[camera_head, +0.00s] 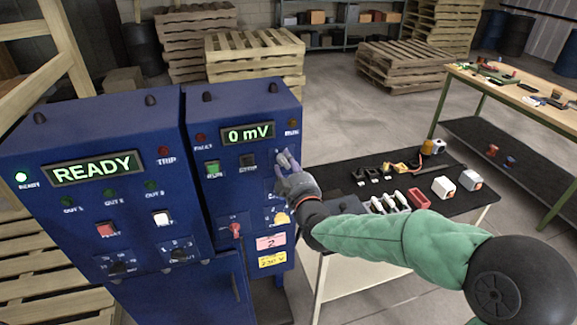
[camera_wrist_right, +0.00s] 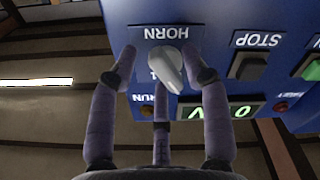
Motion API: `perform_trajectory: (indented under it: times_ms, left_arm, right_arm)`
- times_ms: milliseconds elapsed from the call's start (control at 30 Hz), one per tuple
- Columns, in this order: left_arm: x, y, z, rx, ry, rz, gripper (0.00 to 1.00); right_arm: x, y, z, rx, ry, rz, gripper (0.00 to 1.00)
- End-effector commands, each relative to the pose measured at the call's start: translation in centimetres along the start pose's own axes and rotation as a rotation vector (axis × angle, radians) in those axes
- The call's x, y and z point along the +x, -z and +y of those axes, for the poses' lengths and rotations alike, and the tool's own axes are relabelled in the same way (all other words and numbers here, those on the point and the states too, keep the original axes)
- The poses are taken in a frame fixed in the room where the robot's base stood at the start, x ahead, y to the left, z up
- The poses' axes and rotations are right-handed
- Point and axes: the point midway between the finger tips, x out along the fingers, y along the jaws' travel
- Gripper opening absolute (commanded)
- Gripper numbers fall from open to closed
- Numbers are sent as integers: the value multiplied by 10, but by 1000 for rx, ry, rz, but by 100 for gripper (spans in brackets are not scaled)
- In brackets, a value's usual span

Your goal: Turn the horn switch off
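The horn switch (camera_wrist_right: 166,68) is a light grey rotary knob on the blue panel, under the label HORN, which reads upside down in the right wrist view. The knob sits tilted, its narrow end towards the lower right of that view. A mark beside it is partly covered. My right gripper (camera_wrist_right: 160,70) has its fingers spread around the knob, one on each side and a third below, with gaps visible. In the head view my right gripper (camera_head: 286,166) is at the right cabinet's upper right and hides most of the switch. My left gripper is not in view.
The right cabinet has a display (camera_head: 248,133) reading 0 mV, a STOP button (camera_wrist_right: 248,67), a red switch (camera_head: 236,230) and a yellow knob (camera_head: 281,218). The left cabinet's display (camera_head: 96,168) reads READY. A black-topped table (camera_head: 340,178) with small parts stands right of the cabinets.

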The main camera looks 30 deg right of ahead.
Motion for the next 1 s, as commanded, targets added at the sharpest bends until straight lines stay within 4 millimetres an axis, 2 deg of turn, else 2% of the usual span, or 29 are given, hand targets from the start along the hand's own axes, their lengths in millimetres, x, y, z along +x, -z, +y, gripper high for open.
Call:
perform_trajectory:
  times_ms: [233, 367, 800, 1000]
  left_arm:
    - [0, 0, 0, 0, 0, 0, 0]
    - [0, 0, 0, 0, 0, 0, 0]
    - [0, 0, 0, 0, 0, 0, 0]
    - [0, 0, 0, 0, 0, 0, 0]
  right_arm:
    - [-1, 0, 0, 1, -1, 1, 48]
    - [-10, 1, 1, 1, -2, 2, 48]
    - [-80, 1, 1, 1, -3, 2, 48]
    - [-106, 1, 1, 0, -1, 2, 48]
